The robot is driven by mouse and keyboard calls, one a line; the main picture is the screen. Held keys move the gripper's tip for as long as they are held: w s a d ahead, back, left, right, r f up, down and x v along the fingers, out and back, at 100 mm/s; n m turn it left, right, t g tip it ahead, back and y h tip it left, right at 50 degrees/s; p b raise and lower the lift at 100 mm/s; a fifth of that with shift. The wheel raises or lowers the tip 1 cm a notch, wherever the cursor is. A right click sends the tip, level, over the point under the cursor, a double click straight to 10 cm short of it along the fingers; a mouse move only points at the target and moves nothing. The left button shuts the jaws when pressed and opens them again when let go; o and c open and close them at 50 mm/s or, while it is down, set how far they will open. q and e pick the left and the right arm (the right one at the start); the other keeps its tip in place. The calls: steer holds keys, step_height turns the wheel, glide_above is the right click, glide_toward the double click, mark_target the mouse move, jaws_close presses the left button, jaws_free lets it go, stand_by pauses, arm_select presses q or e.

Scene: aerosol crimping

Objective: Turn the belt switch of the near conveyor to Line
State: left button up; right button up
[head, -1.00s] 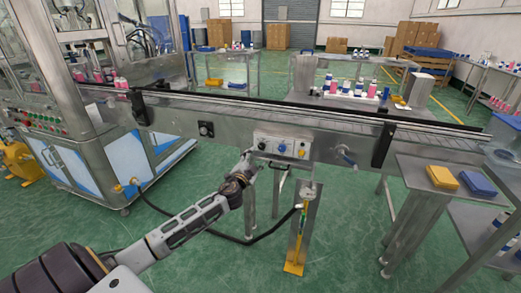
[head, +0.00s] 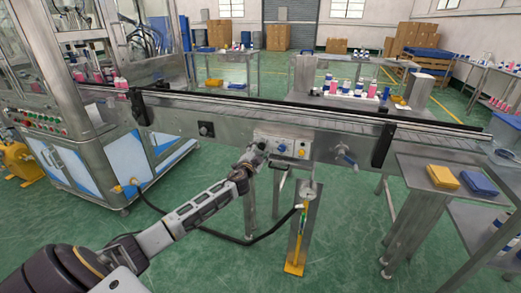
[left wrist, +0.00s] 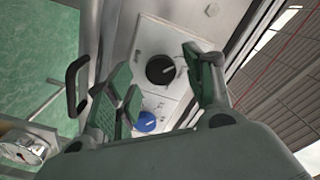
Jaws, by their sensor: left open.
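The near conveyor (head: 228,122) runs across the head view, with a control panel (head: 291,140) on its front side. The panel carries a blue knob (head: 282,149) and a knob on yellow (head: 302,152) farther right. My left gripper (head: 259,150) is at the panel's left end and hides that end. In the left wrist view, a black rotary knob (left wrist: 160,70) with a white mark shows between the open fingers of the gripper (left wrist: 158,64). The fingers seem apart from the knob. The blue knob (left wrist: 146,122) lies nearer the palm. Panel labels are not readable. My right gripper is out of view.
A dark handle (left wrist: 76,84) sticks out left of the fingers in the left wrist view. A stand with a yellow foot (head: 294,268) and gauge is below the panel. A blue-handled valve (head: 346,158) is to the right. Green floor in front is mostly clear.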

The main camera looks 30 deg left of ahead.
arm_select(q)
steer(key=shift+x, duration=0.85)
steer(key=shift+w, duration=0.1)
steer(key=shift+c, duration=0.4)
steer(key=c, duration=0.9)
